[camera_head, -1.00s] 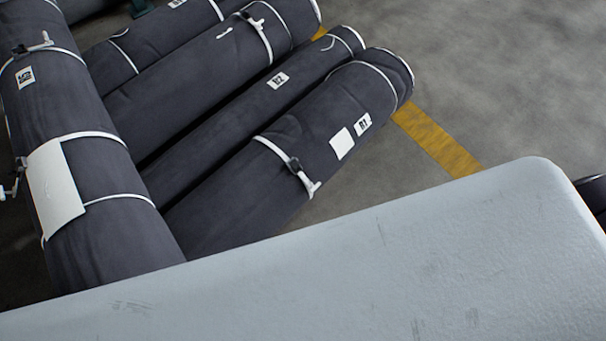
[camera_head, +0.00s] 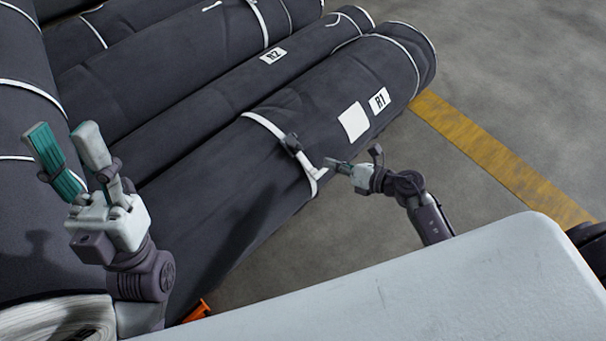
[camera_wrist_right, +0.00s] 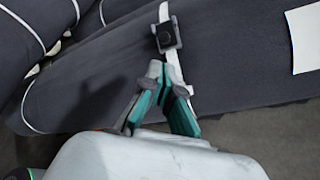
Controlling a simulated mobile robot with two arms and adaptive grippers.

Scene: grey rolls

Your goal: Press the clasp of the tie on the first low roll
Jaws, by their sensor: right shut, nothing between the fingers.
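The low roll labelled R1 (camera_head: 235,165) is dark grey and lies nearest me in the head view. A white tie (camera_head: 262,121) wraps around it, with a small dark clasp (camera_head: 291,142). In the right wrist view the clasp (camera_wrist_right: 166,37) is a dark square on the white strap, just beyond my fingertips. My right gripper (camera_head: 328,163) is shut and empty, beside the tie's white end, a little right of and below the clasp. Its fingers (camera_wrist_right: 168,80) meet over the strap in the wrist view; contact cannot be told. My left gripper (camera_head: 62,128) is open and empty at left.
Roll R2 (camera_head: 200,105) lies behind R1, with more rolls beyond. A large roll (camera_head: 25,75) stands out at the left edge. A pale grey surface (camera_head: 420,285) fills the bottom. Grey floor with a yellow line (camera_head: 490,155) is free at right.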

